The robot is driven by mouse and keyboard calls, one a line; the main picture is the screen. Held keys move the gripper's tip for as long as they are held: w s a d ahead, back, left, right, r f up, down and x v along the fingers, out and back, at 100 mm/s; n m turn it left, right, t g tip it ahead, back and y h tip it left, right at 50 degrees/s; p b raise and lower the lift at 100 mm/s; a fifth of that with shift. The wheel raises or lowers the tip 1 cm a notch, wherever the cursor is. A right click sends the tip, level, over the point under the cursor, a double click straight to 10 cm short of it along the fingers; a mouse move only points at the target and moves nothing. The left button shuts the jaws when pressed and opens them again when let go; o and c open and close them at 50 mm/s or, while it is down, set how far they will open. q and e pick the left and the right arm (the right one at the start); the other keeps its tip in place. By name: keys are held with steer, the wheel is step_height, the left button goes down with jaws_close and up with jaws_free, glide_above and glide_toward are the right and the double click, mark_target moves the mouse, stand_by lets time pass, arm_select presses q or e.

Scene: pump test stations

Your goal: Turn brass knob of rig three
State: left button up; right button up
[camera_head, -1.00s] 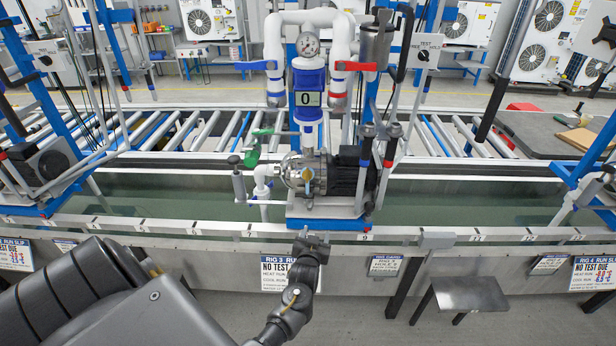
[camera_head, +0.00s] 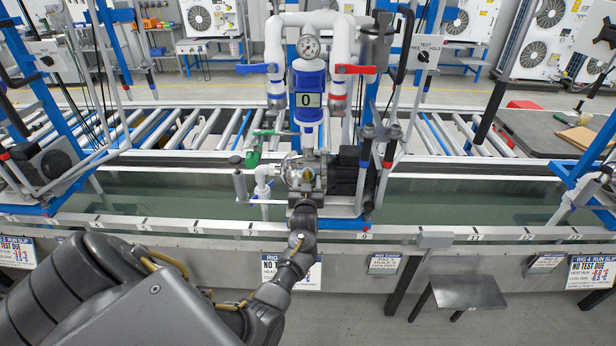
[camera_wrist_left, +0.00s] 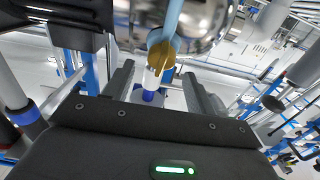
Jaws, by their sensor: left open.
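The brass knob (camera_head: 307,174) of rig three is on the front of the silver pump body (camera_head: 292,174). In the left wrist view the knob (camera_wrist_left: 161,54) is a yellow-brown round piece, close by and just beyond the gap between the fingers. My left gripper (camera_head: 304,204) is directly below and in front of the pump, small and dark in the head view. In the left wrist view its two fingers (camera_wrist_left: 158,82) stand apart with nothing held between them. Whether a finger touches the knob cannot be told. My right gripper is not in view.
A green-handled valve (camera_head: 252,158) is left of the pump; the black motor (camera_head: 345,172) is on its right. The trough rail (camera_head: 450,233) runs across the front.

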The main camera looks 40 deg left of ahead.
mark_target(308, 175)
arm_select(q)
steer(key=shift+x, duration=1.2)
steer(key=shift+c, duration=0.4)
steer(key=c, duration=0.9)
